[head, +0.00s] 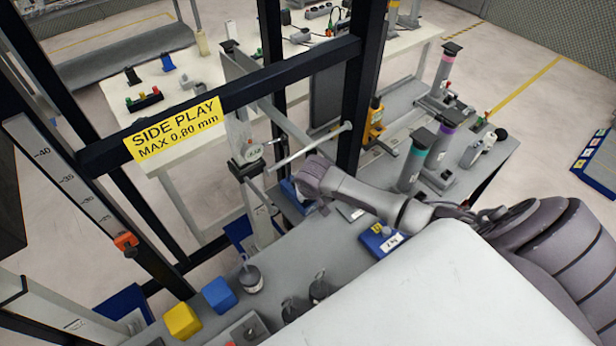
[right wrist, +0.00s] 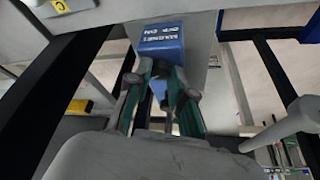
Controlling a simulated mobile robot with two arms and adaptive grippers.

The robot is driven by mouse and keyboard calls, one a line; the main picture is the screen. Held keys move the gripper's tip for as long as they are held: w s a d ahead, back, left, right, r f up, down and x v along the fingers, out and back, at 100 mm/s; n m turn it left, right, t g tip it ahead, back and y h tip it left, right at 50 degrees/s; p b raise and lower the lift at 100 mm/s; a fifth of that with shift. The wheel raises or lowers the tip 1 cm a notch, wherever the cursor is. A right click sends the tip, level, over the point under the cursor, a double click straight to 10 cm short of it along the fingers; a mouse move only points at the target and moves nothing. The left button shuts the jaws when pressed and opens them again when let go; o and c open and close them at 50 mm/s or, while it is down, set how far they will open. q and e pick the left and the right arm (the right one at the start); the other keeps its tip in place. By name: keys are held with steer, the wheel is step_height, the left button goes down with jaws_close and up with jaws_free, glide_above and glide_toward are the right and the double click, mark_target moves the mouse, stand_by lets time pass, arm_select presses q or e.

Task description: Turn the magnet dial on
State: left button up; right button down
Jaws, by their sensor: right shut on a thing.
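A blue block (right wrist: 160,42) with white lettering that includes "MAGNET" and "ON" is ahead of my right gripper in the right wrist view. In the head view a blue part (head: 289,190) shows just left of the gripper. My right gripper (right wrist: 160,78) has its two fingers on either side of the narrow blue lower part and is shut on it, which I take to be the magnet dial. The fingers hide much of the dial, so its turn position cannot be read. In the head view my right gripper (head: 308,187) reaches in from the right. My left gripper is not in view.
A black frame with a yellow "SIDE PLAY" sign (head: 177,130) stands left of my right gripper. A pale rod (head: 308,146) juts out just above it. A dial gauge (head: 253,152) is close by. Blue and yellow blocks (head: 182,320) and several upright cylinders share the grey bench.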

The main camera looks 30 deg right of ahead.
steer(key=shift+a+m+g+h+p, duration=0.1)
steer(key=shift+m+g+h+p, duration=0.35)
steer(key=shift+m+p, duration=1)
steer(key=shift+m+h+b, duration=0.25)
steer(key=shift+m+b, duration=0.1)
steer(key=shift+m, duration=0.1)
steer(key=c, duration=1)
jaws_free()
steer(key=shift+r, duration=0.2)
steer(key=v, duration=1.1)
steer(key=shift+s+a+r, duration=0.1)
steer(key=shift+s+r, duration=0.15)
